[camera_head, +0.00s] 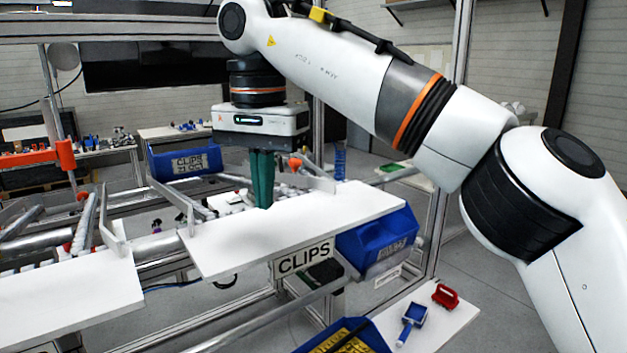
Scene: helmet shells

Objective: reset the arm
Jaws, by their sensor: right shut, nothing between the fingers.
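My right arm comes in from the right side of the head view and arches over the workstation. Its gripper (263,205) points straight down with two long green fingers pressed together, and nothing shows between them. The fingertips are over the white board (300,228) near its back edge; I cannot tell whether they touch it. My left gripper is not in view. No helmet shell can be made out clearly.
A second white board (70,303) lies at the left. Blue bins stand behind (186,161) and at the right (376,243). A lower white shelf holds a red part (445,296) and a blue part (411,322). Metal posts and rails frame the station.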

